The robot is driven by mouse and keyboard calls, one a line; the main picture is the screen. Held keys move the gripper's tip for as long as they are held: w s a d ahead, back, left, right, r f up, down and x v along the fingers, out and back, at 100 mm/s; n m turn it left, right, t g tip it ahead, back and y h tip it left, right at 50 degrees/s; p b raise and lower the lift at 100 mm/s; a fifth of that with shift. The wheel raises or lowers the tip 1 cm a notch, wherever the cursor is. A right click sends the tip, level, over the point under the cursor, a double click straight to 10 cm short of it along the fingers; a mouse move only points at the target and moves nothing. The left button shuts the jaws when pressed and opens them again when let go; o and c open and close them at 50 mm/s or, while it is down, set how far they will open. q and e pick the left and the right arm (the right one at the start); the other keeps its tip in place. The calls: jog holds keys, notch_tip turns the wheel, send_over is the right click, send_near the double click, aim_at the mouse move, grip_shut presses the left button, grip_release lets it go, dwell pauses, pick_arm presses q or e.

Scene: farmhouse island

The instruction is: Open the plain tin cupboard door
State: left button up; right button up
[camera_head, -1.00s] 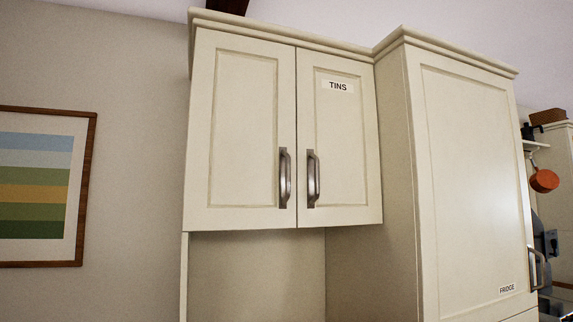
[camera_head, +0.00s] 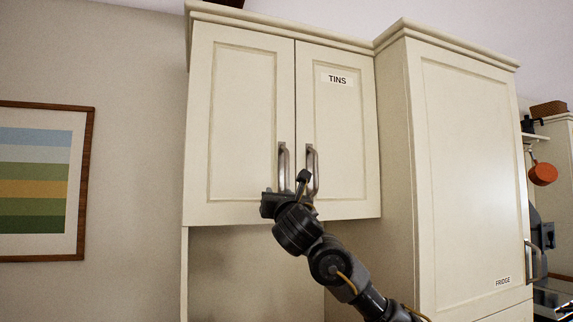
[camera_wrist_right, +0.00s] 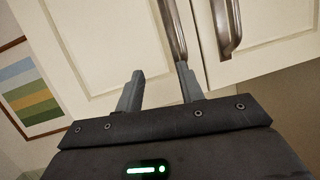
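The tin cupboard has two cream doors, both shut. The left door (camera_head: 238,120) is plain, and the right door (camera_head: 350,150) bears a TINS label (camera_head: 337,79). The plain door's metal handle (camera_head: 283,160) is upright near the centre seam; it also shows in the right wrist view (camera_wrist_right: 172,28). My right gripper (camera_head: 285,189) is at this handle's lower end, covering part of it. In the wrist view its fingers (camera_wrist_right: 158,82) are apart with nothing between them. The handle's lower end meets the right-hand fingertip in the picture; contact is unclear. My left gripper is not in view.
The TINS door's handle (camera_head: 312,168) is close beside the plain door's handle, also seen in the wrist view (camera_wrist_right: 225,25). A tall cabinet labelled FRIDGE (camera_head: 465,180) stands at the right. A framed striped picture (camera_head: 88,180) hangs on the left wall. Below the doors is an open recess.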

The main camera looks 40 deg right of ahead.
jog(key=h, duration=0.2)
send_near(287, 165)
jog(key=p+x, duration=0.6)
jog(key=x, duration=0.4)
jog(key=shift+r, duration=0.15)
jog(key=shift+w+d+n+y+p, duration=0.3)
jog(key=shift+w, duration=0.1)
grip_shut()
